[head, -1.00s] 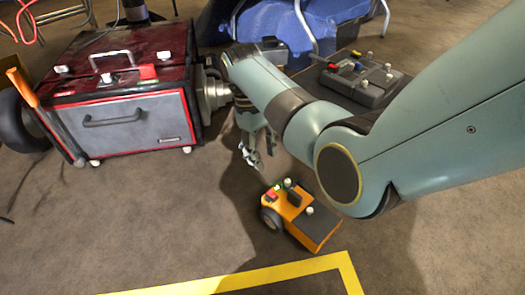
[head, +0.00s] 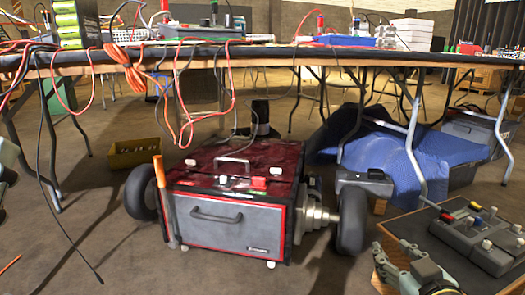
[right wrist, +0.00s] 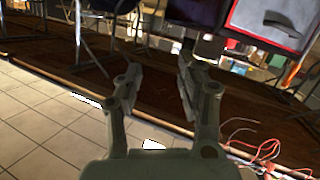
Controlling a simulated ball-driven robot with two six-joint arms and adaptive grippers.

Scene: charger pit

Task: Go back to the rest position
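My right gripper (head: 388,268) shows at the lower right of the head view, beside the dark board with the grey control box. In the right wrist view its two fingers (right wrist: 156,80) are spread apart, with nothing between them. Only a grey-green sliver of my other arm shows at the left edge of the head view; the left gripper itself is out of sight.
A red and grey wheeled case (head: 235,205) stands on the floor in the middle. A grey control box (head: 470,240) sits at the right. A long table (head: 290,58) with cables and devices crosses the back. A yellow bin (head: 137,152) stands under it.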

